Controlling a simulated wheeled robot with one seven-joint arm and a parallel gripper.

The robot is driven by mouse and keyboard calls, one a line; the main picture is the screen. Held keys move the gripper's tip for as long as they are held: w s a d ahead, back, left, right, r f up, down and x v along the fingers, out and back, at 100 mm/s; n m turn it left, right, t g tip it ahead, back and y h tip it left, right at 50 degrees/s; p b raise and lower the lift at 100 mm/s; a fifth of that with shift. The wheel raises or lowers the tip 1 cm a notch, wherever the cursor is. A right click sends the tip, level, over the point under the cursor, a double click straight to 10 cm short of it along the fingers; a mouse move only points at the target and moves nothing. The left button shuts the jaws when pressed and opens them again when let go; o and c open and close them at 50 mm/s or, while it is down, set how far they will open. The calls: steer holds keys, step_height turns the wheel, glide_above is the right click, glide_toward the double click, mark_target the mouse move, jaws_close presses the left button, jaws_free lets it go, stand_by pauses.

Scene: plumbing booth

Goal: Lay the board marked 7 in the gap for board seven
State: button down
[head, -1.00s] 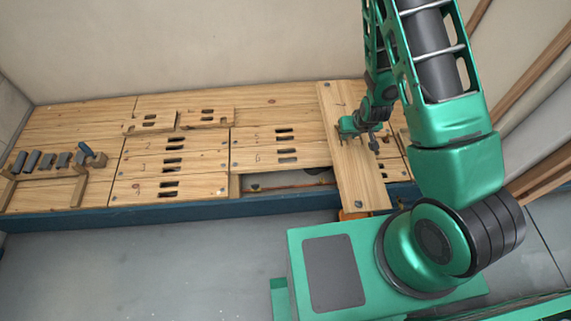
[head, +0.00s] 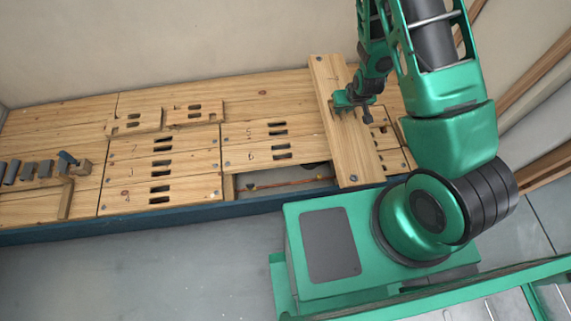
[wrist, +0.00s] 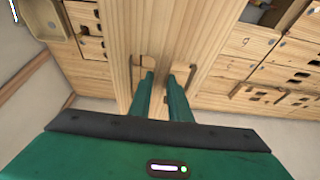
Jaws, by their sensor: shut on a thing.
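My gripper (head: 347,103) is shut on a long pale wooden board (head: 352,140), held raised above the floor panels. The board has a faint mark near its far end that looks like a 7. In the wrist view my two fingers (wrist: 165,76) go into the slots of the board (wrist: 180,25). The open gap (head: 285,178) lies to the left of the held board, in front of board 6 (head: 268,158), with a pipe inside. Its right end is hidden by the held board. The gap also shows at the wrist view's upper right (wrist: 262,12).
Slotted numbered boards (head: 163,165) fill the platform left of the gap. Two loose slotted pieces (head: 195,113) lie at the back. Bare floor (head: 150,265) lies in front of the blue platform edge (head: 150,220).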

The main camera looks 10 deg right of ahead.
steer(key=shift+w+a, duration=0.1)
steer(key=shift+a, duration=0.1)
steer(key=shift+a+f, duration=0.1)
steer(key=shift+a, duration=0.15)
steer(key=s+a+f+n+g+y, duration=0.1)
steer(key=a+f+n, duration=0.5)
steer(key=f, duration=0.5)
steer(key=s+a+f+n+g+y, duration=0.2)
steer(key=a+f+n, duration=0.4)
steer(key=f, duration=0.6)
steer(key=s+a+f+n+g+y, duration=0.1)
steer(key=a+f+n, duration=0.5)
steer(key=f, duration=0.6)
steer(key=shift+s+a+y, duration=0.4)
steer(key=shift+s+a, duration=0.1)
steer(key=shift+a, duration=0.25)
steer(key=shift+d, duration=0.15)
steer(key=shift+f, duration=1.8)
steer(key=c, duration=1.6)
jaws_free()
